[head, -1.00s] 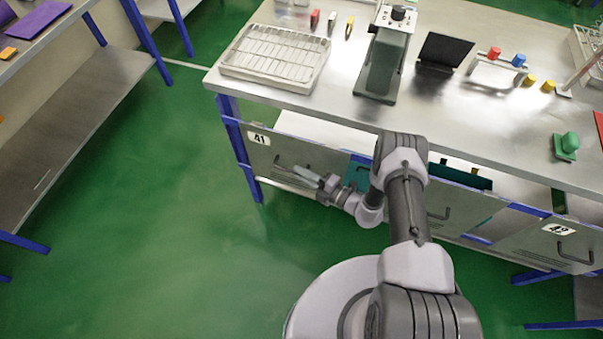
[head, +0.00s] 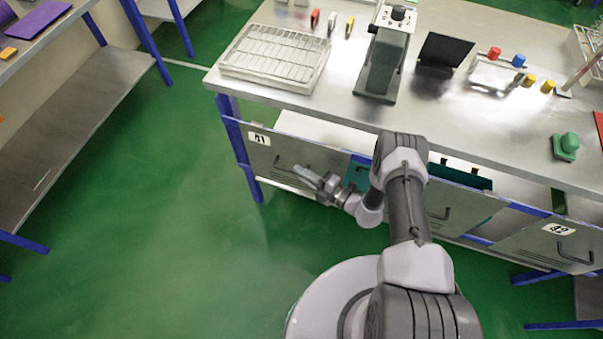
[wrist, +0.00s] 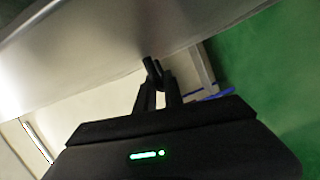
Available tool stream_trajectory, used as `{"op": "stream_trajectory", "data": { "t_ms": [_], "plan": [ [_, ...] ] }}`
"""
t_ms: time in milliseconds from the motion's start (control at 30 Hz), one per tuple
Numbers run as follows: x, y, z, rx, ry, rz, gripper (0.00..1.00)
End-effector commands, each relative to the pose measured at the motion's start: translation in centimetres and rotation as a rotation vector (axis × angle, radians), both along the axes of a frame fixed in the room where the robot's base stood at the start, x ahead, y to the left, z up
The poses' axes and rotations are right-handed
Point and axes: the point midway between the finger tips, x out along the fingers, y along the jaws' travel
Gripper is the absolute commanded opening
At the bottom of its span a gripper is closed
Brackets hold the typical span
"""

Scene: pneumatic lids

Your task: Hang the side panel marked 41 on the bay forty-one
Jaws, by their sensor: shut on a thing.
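The side panel marked 41 (head: 264,158) is a grey metal plate with a white number label at its upper left. In the head view it stands upright across the left bay under the bench, beside the blue left leg. My gripper (head: 299,170) is at the panel's front, shut on its dark handle (head: 278,163). My wrist and arm hide part of the panel's right side. In the wrist view my gripper (wrist: 153,70) shows closed fingers. I cannot tell whether the panel's top edge is seated on the bay's rail.
The panel marked 42 (head: 548,243) stands at the bench's right bay. A middle panel with a handle (head: 440,213) is partly behind my arm. The bench top (head: 335,100) holds a wire tray (head: 275,57) and a grey-green device (head: 383,62). Green floor (head: 150,230) is open at left.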

Motion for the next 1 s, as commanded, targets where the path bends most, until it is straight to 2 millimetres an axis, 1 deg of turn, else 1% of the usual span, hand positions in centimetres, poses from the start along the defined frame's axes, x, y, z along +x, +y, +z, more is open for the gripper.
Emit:
{"op": "stream_trajectory", "data": {
  "t_ms": [33, 467, 1000],
  "plan": [
    [-0.2, 0.0, -0.3, -0.001, 0.006, 0.001, 0.00],
    [-0.2, 0.0, -0.1, -0.001, 0.006, 0.001, 0.00],
    [0.0, 0.0, 2.8, 0.001, 0.000, -0.002, 0.00]
  ]
}}
